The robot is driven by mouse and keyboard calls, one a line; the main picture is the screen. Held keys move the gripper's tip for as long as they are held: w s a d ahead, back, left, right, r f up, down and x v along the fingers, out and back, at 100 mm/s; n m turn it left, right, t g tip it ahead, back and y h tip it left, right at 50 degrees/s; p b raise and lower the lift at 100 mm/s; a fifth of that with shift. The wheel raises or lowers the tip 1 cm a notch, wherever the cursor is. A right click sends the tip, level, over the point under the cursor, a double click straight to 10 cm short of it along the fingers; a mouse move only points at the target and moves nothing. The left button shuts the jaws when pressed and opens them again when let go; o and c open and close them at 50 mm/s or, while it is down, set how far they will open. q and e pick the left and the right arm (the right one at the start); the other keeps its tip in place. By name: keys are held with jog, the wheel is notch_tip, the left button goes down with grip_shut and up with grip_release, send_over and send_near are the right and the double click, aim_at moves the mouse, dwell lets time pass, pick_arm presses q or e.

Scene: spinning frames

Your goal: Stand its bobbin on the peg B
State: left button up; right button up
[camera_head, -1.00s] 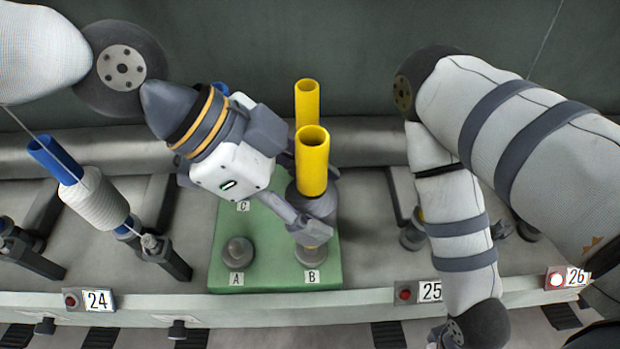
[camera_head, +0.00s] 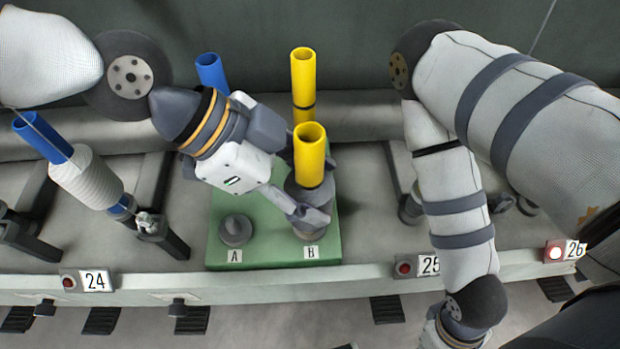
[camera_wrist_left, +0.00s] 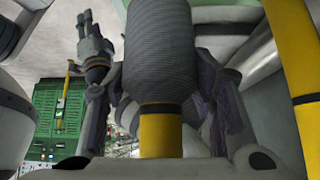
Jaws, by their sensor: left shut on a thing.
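My left gripper (camera_head: 310,215) is shut on a bobbin, a yellow tube (camera_head: 310,155) wound with grey yarn (camera_wrist_left: 160,50). It holds the bobbin upright over the peg B (camera_head: 309,235), at the front right of the green board (camera_head: 272,252). The gripper and yarn hide most of the peg, so I cannot tell whether the bobbin rests on it. In the left wrist view the yellow tube (camera_wrist_left: 160,132) shows between the two fingers. Peg A (camera_head: 236,230) is bare at the front left. Label C is hidden.
Behind stand another yellow tube (camera_head: 303,80) and a blue tube (camera_head: 210,72), close to my left gripper. A white bobbin on a blue tube (camera_head: 88,180) leans at station 24. My right arm crosses the frame near sign 25 (camera_head: 429,265).

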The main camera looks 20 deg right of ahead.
pick_arm(q)
jog(key=shift+f, duration=0.25)
jog(key=o, duration=1.5)
jog(key=v, duration=1.2)
